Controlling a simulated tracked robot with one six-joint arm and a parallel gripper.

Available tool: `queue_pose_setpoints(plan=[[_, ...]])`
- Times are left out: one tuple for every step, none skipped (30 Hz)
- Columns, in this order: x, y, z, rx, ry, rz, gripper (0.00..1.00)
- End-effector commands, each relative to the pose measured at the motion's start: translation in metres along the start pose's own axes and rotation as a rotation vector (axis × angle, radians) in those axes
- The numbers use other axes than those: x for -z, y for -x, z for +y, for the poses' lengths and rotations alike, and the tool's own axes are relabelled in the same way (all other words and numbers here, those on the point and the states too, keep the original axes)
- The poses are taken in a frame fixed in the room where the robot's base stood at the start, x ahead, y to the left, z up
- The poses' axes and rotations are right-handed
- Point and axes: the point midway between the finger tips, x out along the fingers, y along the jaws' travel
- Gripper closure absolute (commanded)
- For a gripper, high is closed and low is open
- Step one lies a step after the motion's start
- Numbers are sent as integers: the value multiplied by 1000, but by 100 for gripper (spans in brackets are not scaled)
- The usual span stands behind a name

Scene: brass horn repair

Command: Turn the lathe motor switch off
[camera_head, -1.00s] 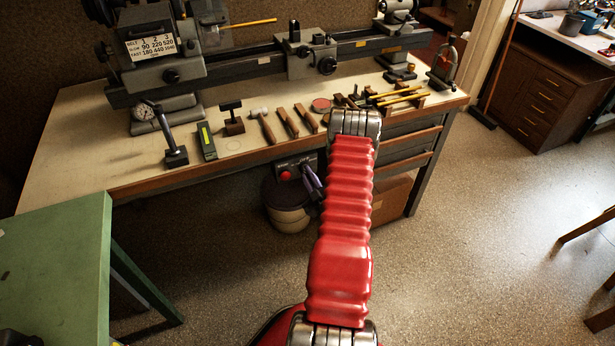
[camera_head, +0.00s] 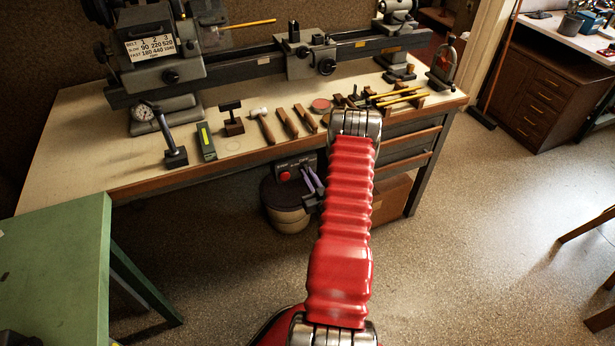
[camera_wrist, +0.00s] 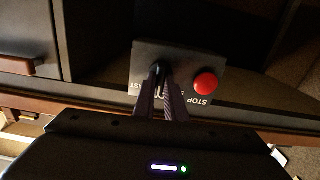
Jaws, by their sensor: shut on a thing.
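The lathe motor switch box (camera_head: 296,164) hangs under the bench's front edge. It is a dark plate with a red stop button (camera_head: 285,176), and its lettering shows upside down in the wrist view, with "STOP" beside the button (camera_wrist: 205,83). My gripper (camera_head: 308,174) is at the box, beside the red button. In the wrist view my gripper (camera_wrist: 162,74) has its two dark ribbed fingers close together, shut on the small dark switch lever (camera_wrist: 158,67). The fingertips hide most of the lever, so its position is hard to read.
The wooden bench (camera_head: 75,150) carries the lathe (camera_head: 165,65) and several hand tools. A lidded bucket (camera_head: 285,212) stands on the floor below the switch box. A green table (camera_head: 55,255) is at the left.

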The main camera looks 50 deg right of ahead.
Motion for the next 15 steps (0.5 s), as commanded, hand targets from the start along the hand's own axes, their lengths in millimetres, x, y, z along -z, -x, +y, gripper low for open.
queue_pose_setpoints(plan=[[-2, 0, -4, 8, -14, -7, 100], [-3, 0, -4, 8, -20, -7, 100], [-3, 0, -4, 9, -25, -7, 100], [-3, 0, -4, 9, -28, -7, 100], [-3, 0, -4, 9, -31, -7, 100], [-3, 0, -4, 9, -33, -7, 100], [-3, 0, -4, 9, -34, -7, 100], [-3, 0, -4, 9, -34, -7, 100], [-3, 0, -4, 9, -34, -7, 100], [-3, 0, -4, 9, -34, -7, 100], [-3, 0, -4, 9, -34, -7, 100], [-3, 0, -4, 9, -34, -7, 100], [-3, 0, -4, 9, -33, -7, 100], [-3, 0, -4, 9, -33, -7, 100], [-3, 0, -4, 9, -33, -7, 100]])
